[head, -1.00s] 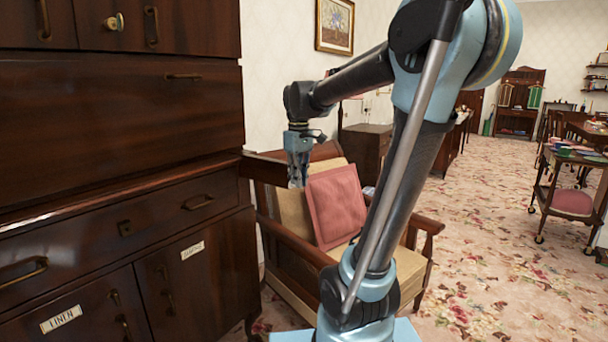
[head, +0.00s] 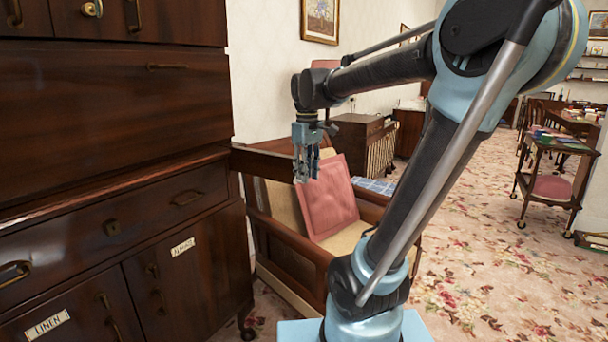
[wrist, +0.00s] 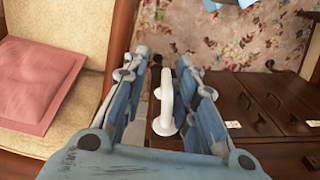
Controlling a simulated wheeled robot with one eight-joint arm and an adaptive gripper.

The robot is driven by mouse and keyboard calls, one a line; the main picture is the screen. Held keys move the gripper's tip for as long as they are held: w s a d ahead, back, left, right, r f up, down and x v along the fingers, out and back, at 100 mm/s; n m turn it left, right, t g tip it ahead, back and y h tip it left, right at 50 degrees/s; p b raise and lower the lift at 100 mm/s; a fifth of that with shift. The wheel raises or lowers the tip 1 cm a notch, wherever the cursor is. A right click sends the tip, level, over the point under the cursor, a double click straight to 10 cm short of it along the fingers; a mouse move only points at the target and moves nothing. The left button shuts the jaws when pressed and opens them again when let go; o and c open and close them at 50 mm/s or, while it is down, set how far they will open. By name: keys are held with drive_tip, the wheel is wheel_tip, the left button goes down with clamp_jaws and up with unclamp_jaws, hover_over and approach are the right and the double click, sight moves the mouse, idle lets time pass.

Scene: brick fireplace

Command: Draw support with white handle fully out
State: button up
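The support is a dark wooden board (head: 262,163) that sticks out from the right side of the tall cabinet in the head view, towards my gripper. My gripper (head: 306,166) points down at the board's outer end in the head view and hides the handle there. In the wrist view my gripper (wrist: 160,78) has its fingers spread on both sides of the handle. A gap shows on each side, wider on the left.
The dark cabinet (head: 130,120) with labelled doors stands at left. An armchair (head: 285,240) with a pink cushion (head: 328,198) is just below and behind my gripper. Flowered carpet (head: 480,240) lies open at right, with a trolley (head: 548,180) beyond.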

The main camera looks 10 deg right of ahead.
drive_tip(key=shift+s, duration=0.25)
drive_tip(key=shift+r, duration=0.25)
wheel_tip(320, 180, up, 11)
drive_tip(key=shift+w+r, duration=0.15)
idle(0.4)
drive_tip(key=s+d+f+m, duration=0.2)
drive_tip(key=s+f, duration=0.3)
drive_tip(key=f, duration=0.5)
drive_tip(key=s+d+f+m+t, duration=0.1)
drive_tip(key=s+d+f+m, duration=0.2)
drive_tip(key=f, duration=0.7)
drive_tip(key=s+d+f+m+t, duration=0.1)
drive_tip(key=s+d+f+m, duration=0.2)
drive_tip(key=s+f, duration=0.4)
wheel_tip(320, 180, down, 4)
drive_tip(key=shift+s+d, duration=0.3)
drive_tip(key=shift+d, duration=0.5)
